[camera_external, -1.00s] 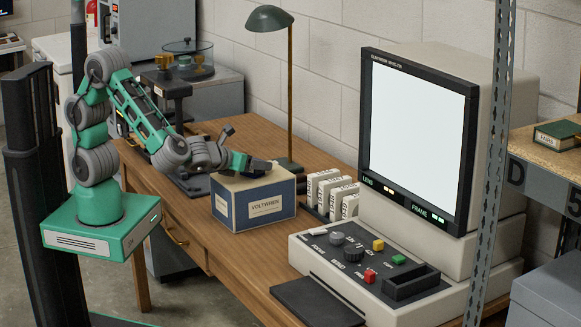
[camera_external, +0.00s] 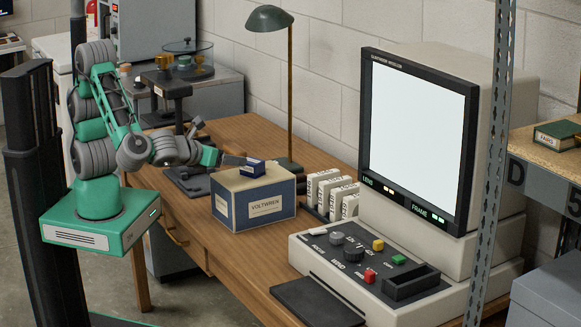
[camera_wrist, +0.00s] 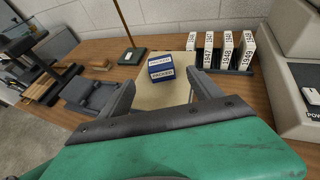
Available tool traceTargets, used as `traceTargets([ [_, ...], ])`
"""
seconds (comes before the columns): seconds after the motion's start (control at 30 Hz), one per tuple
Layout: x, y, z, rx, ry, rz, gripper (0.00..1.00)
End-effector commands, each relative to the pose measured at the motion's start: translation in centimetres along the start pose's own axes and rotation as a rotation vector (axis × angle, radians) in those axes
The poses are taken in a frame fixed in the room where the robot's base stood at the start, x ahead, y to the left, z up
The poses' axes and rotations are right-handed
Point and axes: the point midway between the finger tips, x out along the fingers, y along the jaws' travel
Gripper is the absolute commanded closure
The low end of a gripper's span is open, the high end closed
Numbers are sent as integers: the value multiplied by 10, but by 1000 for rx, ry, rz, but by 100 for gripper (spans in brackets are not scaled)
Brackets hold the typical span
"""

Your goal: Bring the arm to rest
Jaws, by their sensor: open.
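My gripper (camera_external: 233,161) is open and empty in the external view, just left of a small blue box (camera_external: 252,167) with a white label.
A microfilm reader (camera_external: 415,150) with a control panel stands at the right of the desk (camera_external: 225,262). A green lamp (camera_external: 270,18) and numbered white cartons (camera_external: 328,190) stand behind the boxes. A dark stand (camera_external: 178,100) is behind my arm. The desk's front left is bare.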

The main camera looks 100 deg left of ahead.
Motion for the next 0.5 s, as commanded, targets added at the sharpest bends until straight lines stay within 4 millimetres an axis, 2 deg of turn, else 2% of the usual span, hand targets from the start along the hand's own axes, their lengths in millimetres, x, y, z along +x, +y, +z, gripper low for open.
traceTargets([
  [0.37,0,0,0,-7,4,1,26],
  [0.43,3,2,-2,-60,38,4,26],
  [0.5,10,5,-7,-191,117,13,26],
])
